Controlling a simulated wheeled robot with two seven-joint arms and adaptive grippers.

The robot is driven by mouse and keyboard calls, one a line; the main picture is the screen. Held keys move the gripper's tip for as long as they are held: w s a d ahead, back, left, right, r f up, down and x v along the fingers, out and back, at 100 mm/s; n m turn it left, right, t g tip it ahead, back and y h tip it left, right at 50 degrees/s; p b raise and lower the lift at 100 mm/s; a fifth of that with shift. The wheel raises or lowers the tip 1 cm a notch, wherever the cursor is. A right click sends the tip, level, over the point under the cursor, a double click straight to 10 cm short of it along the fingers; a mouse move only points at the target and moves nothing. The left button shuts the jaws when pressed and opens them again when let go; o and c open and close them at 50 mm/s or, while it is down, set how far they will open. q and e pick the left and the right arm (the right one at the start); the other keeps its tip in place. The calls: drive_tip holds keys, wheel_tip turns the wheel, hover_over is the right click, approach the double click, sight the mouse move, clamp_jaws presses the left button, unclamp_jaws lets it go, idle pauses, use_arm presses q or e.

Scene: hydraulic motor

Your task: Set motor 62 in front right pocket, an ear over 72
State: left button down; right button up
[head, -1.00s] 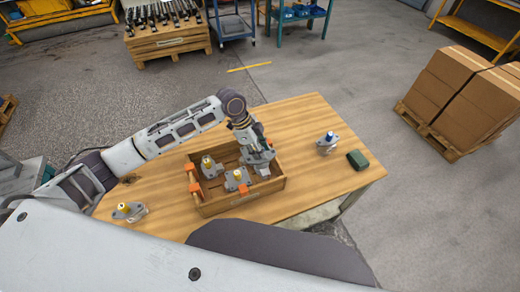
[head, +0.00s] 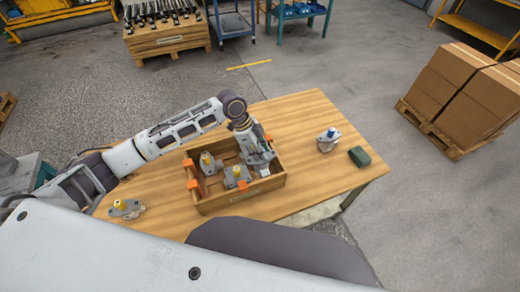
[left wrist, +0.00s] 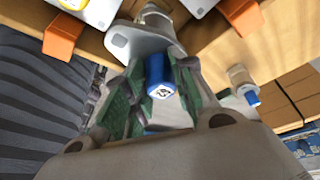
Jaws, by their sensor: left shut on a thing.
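My left gripper (head: 259,161) is over the front right part of the wooden crate (head: 243,200). In the left wrist view its green-padded fingers (left wrist: 155,90) are shut around a blue-capped motor (left wrist: 128,42) with a grey flange. The cap's white end carries a dark mark that I cannot read surely. In the head view the gripper mostly hides this motor, and I cannot tell whether it touches the crate floor. Two yellow-capped motors stand in the crate, one at the back left (head: 207,165) and one at the front middle (head: 237,178). My right gripper is out of view.
A yellow-capped motor (head: 126,209) stands on the table's left. A blue-capped motor (head: 327,141) stands right of the crate beside a dark green box (head: 359,157). Orange clips (head: 193,185) sit on the crate's edges.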

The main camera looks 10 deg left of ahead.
use_arm(q)
drive_tip(key=shift+f+b, duration=0.4)
drive_tip(key=shift+f, duration=1.65)
idle(0.9)
drive_tip(key=c, duration=1.2)
unclamp_jaws()
drive_tip(key=shift+o, duration=0.5)
drive_tip(key=shift+f, duration=0.1)
drive_tip(key=shift+f, duration=0.1)
drive_tip(key=v, duration=1.2)
